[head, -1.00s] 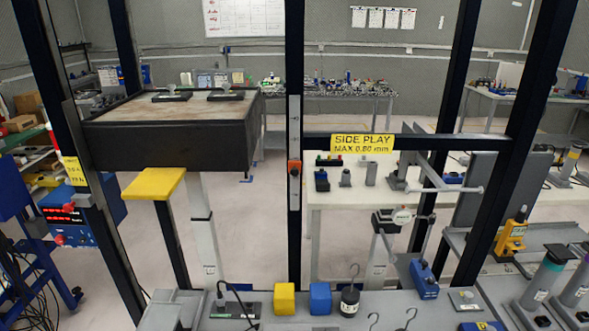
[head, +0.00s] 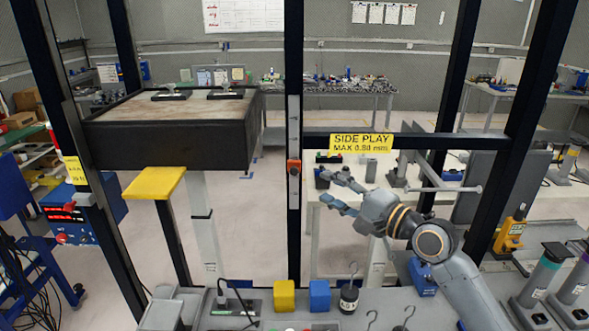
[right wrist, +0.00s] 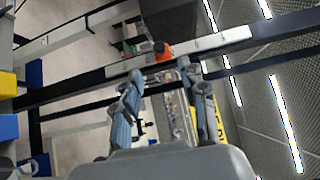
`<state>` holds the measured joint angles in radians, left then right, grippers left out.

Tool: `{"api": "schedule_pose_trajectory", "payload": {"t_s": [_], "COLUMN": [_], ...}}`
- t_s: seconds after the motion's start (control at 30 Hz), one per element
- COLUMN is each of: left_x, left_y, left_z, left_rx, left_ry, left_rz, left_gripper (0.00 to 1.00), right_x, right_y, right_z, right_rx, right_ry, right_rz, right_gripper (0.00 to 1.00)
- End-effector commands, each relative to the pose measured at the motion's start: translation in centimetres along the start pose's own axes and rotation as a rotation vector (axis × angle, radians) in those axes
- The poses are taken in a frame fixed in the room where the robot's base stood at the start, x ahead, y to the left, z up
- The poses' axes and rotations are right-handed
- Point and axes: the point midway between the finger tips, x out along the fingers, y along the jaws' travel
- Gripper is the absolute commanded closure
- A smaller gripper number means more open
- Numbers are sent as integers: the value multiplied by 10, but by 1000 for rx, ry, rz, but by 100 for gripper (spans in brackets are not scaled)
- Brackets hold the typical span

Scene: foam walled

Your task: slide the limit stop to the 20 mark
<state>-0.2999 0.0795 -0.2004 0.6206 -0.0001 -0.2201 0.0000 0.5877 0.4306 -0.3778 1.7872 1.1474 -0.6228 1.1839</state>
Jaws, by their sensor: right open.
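The limit stop (head: 294,167) is a small orange-red block with a dark knob. It sits on the pale scale strip (head: 294,125) of the dark upright post, a little below the level of the yellow sign. The strip's marks are too small to read. My right gripper (head: 325,187) is open and empty, to the right of the post and slightly below the stop. In the right wrist view the orange stop (right wrist: 162,50) shows beyond the open fingers (right wrist: 160,70), between their lines and apart from them. My left gripper is not in view.
A yellow "SIDE PLAY" sign (head: 361,144) hangs on the dark crossbar right of the post, above my right arm. A bench below holds a yellow cube (head: 284,296), a blue cube (head: 320,296) and a hooked dark weight (head: 349,298). A brown-topped box (head: 170,145) stands left.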

Motion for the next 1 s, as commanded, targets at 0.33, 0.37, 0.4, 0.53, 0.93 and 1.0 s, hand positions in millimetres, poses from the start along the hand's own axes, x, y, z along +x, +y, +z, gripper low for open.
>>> {"api": "schedule_pose_trajectory", "payload": {"t_s": [0.33, 0.37, 0.4, 0.53, 0.93, 1.0], "left_x": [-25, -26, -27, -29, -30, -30], "left_y": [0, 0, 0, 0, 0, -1], "left_z": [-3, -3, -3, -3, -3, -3], "left_rx": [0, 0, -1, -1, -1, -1], "left_ry": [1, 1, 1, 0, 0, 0], "left_rz": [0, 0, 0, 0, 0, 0], "left_gripper": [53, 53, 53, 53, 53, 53], "right_x": [76, 81, 88, 103, 113, 113], "right_y": [-3, -3, -3, -1, 0, 0], "right_z": [0, 0, 1, 0, 0, 0], "right_rx": [0, -2, -2, -2, -4, -4], "right_ry": [-1, 0, 0, 0, 0, 0], "right_rz": [1, 1, 1, 1, 1, 1], "right_gripper": [58, 58, 58, 58, 58, 62]}}
